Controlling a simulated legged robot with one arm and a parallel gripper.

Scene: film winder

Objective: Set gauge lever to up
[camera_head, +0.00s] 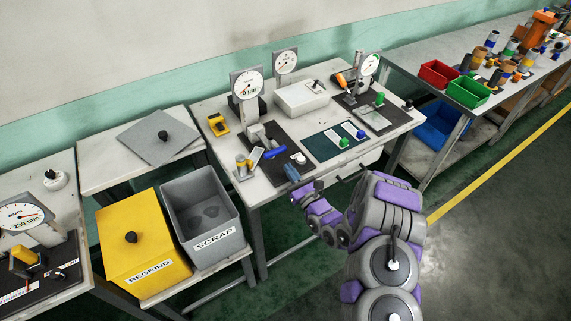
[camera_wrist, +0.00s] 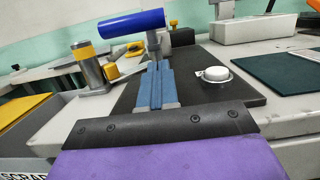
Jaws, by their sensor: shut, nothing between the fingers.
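A dial gauge (camera_head: 247,85) reading in µm stands on a black base on the middle table. A lever with a blue cylindrical handle (camera_head: 275,153) is on that base, in front of the dial. In the wrist view the blue handle (camera_wrist: 131,23) lies sideways at the end of a short grey arm, just beyond my fingertips. My gripper (camera_head: 291,172) is at the table's front edge, close to the handle. In the wrist view its two blue-grey fingers (camera_wrist: 155,70) are together with nothing between them. Whether they touch the lever is unclear.
A white round knob (camera_wrist: 216,74) sits right of my fingers. A yellow-topped cylinder (camera_wrist: 88,65) stands left. A dark green mat (camera_head: 334,141) lies right of the base. A grey scrap bin (camera_head: 205,250) and yellow regrind bin (camera_head: 130,265) stand below left.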

